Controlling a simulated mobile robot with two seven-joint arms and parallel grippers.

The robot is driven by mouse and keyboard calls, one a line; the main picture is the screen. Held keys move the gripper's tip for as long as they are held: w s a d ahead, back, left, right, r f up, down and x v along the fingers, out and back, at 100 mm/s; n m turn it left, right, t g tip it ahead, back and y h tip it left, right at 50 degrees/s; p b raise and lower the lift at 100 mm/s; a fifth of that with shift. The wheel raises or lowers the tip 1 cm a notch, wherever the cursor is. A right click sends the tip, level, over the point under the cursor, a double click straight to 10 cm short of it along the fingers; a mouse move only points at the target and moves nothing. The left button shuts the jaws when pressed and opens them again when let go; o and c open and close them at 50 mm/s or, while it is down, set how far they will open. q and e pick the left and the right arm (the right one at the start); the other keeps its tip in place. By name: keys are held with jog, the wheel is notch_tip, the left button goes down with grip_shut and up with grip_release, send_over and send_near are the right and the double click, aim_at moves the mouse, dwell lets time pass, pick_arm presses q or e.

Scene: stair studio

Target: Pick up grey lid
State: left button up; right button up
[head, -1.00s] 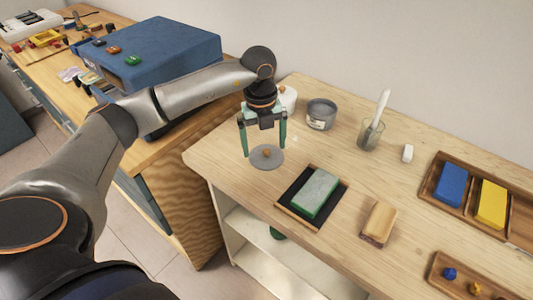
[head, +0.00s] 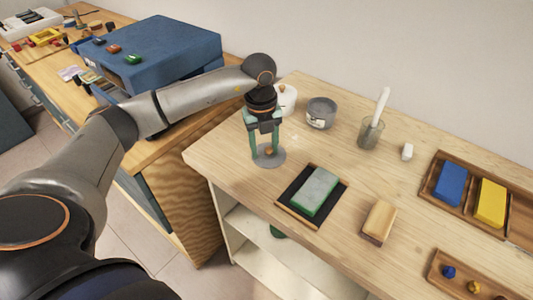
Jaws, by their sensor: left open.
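The grey lid (head: 268,162) is a flat round disc with a small brown knob (head: 269,152). It lies on the wooden table near its left end in the head view. My left gripper (head: 265,157) comes down over the lid, with its two green fingers on either side of the knob. The fingers are apart, and their tips are close to the lid. I cannot tell whether they touch it. My right gripper is not in view.
A grey tin (head: 321,113) and a white container (head: 284,99) stand behind the lid. A glass with a white tool (head: 370,132) is to the right. A green-and-grey block on a black tray (head: 288,206) lies in front. Wooden trays (head: 431,194) stand farther right.

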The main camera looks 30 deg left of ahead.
pick_arm(q)
jog(key=shift+s+f, duration=0.1)
jog(key=shift+f, duration=0.1)
grip_shut()
jog(key=shift+s, duration=0.1)
